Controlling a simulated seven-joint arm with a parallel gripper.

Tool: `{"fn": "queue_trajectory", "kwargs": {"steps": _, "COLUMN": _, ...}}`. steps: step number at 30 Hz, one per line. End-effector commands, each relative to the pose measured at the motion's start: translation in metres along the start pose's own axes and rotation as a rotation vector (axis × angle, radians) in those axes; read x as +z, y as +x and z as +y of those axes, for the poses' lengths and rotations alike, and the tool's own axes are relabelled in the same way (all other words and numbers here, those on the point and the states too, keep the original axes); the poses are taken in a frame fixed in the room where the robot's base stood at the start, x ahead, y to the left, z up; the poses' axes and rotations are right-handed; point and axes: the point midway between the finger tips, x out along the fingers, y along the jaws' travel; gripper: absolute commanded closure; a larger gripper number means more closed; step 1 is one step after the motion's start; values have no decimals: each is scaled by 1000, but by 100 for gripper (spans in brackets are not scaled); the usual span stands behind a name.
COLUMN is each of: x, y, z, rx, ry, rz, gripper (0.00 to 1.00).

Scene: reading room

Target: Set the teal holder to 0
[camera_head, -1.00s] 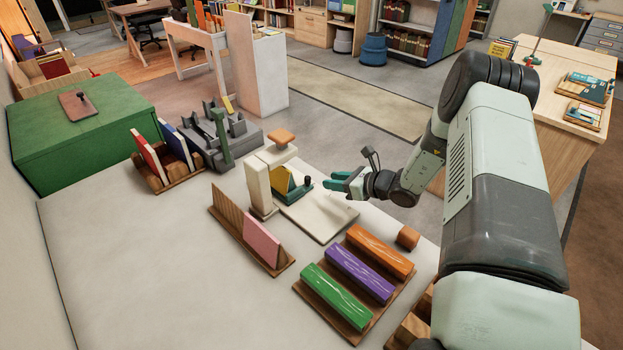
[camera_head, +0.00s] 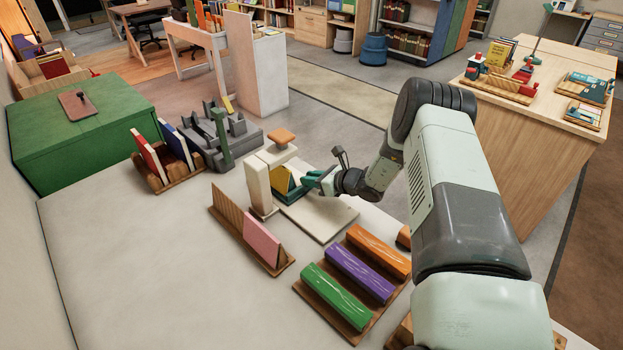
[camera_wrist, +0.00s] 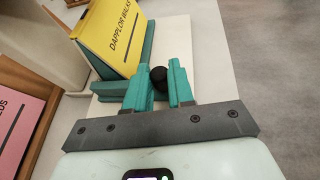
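The teal holder (camera_head: 284,197) stands on a pale board (camera_head: 326,222) beside a cream upright block (camera_head: 258,187). A yellow book (camera_wrist: 112,38) leans in it; teal parts of the holder (camera_wrist: 104,71) show around the book in the wrist view. My gripper (camera_head: 314,179) has teal fingers and is at the holder's right side. In the wrist view, a dark round knob (camera_wrist: 158,77) sits between the fingertips of my gripper (camera_wrist: 160,84). The fingers are apart, and firm contact with the knob cannot be made out. Any scale or marking for 0 is not readable.
A wooden rack with a pink book (camera_head: 262,240) stands in front of the holder. Green, purple (camera_head: 359,272) and orange blocks lie on a tray to the front right. A grey slotted fixture (camera_head: 240,135) is behind left.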

Motion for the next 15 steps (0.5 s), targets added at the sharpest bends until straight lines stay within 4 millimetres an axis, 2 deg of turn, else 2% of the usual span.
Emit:
{"fn": "queue_trajectory", "kwargs": {"steps": 1, "x": 0, "y": 0, "z": 0, "rx": 1, "ry": 0, "rz": 0, "gripper": 90}}
{"fn": "queue_trajectory", "kwargs": {"steps": 3, "x": 0, "y": 0, "z": 0, "rx": 1, "ry": 0, "rz": 0, "gripper": 100}}
{"fn": "queue_trajectory", "kwargs": {"steps": 11, "x": 0, "y": 0, "z": 0, "rx": 1, "ry": 0, "rz": -1, "gripper": 100}}
{"fn": "queue_trajectory", "kwargs": {"steps": 15, "x": -6, "y": -14, "z": 1, "rx": -1, "ry": 3, "rz": 2, "gripper": 100}}
